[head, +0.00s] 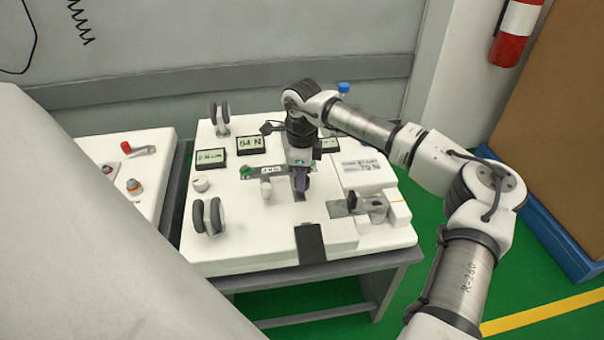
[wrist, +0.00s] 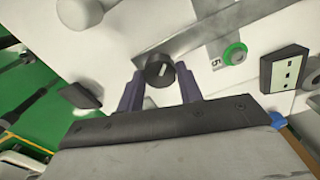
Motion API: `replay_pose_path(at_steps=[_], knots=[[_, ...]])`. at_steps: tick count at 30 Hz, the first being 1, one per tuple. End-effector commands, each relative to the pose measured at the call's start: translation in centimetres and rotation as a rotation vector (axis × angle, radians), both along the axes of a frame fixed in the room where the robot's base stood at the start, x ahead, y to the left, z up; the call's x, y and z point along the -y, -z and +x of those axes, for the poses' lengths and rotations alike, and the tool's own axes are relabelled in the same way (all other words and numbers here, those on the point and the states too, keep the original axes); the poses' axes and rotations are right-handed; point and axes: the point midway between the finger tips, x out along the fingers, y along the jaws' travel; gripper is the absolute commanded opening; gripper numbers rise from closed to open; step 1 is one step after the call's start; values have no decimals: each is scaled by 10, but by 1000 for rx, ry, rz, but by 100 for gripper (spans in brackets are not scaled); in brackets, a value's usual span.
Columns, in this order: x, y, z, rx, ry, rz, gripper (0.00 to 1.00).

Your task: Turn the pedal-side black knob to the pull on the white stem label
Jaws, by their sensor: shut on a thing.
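My gripper (head: 301,184) points down over the middle of the white cart top, behind the black pedal (head: 310,243). In the wrist view, its two purple fingers (wrist: 159,78) are shut on a round black knob (wrist: 157,68), one on each side. The knob has a short white pointer mark, slanted in the picture. It sits at the end of a grey metal strip (wrist: 195,32). In the head view my gripper hides the knob. A small white label (head: 271,170) lies on the plate to the left of my gripper; its writing is too small to read.
Small displays (head: 250,145) are behind. Grey wheels (head: 207,216) rise at the left. A metal clamp (head: 360,206) and a white box (head: 362,171) stand right.

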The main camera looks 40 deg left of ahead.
Motion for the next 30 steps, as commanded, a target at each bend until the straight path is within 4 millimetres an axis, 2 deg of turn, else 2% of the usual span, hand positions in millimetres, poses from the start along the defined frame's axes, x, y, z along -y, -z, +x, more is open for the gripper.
replay_pose_path(at_steps=[30], knots=[[1,0,0,4,967,-3,13]])
